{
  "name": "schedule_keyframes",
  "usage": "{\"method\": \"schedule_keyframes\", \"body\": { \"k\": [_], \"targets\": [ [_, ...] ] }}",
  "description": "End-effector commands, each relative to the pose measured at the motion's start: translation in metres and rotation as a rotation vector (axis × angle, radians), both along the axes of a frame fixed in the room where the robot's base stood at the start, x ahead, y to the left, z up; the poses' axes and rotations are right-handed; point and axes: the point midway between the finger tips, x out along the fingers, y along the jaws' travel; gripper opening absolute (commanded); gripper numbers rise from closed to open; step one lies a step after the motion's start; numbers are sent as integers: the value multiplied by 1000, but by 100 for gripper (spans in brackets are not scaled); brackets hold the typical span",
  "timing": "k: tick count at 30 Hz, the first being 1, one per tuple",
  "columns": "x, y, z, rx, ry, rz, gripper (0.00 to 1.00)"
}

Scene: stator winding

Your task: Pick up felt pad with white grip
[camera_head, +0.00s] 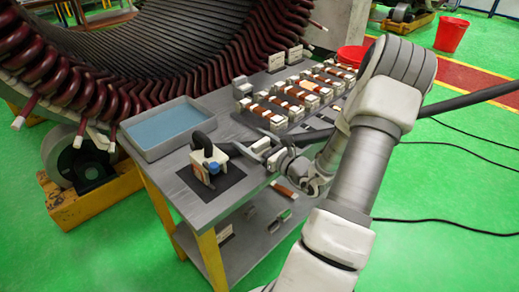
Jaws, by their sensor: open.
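Several small pieces with white blocks and orange-brown parts (292,101) sit in rows on the grey table (178,182). The pieces are too small to tell which is the felt pad with white grip. My gripper (262,154) is open above the table's front right part, in front of these rows. I see nothing between its fingers. A white pale block (241,90) stands at the left end of the rows.
A grey tray with a blue inside (122,128) is at the table's left. A white device with a black handle and blue part (209,160) stands on a dark mat (233,180) left of my gripper. The large stator (85,95) is behind. A red container (351,56) is at the back right.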

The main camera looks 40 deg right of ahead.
Motion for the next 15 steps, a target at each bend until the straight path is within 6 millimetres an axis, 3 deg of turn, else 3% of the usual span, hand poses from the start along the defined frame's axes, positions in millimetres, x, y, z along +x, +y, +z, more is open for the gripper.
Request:
{"method": "schedule_keyframes", "body": {
  "k": [6,15],
  "targets": [
    [1,0,0,1,0,0,100],
    [0,0,0,1,0,-1,46]
  ]
}}
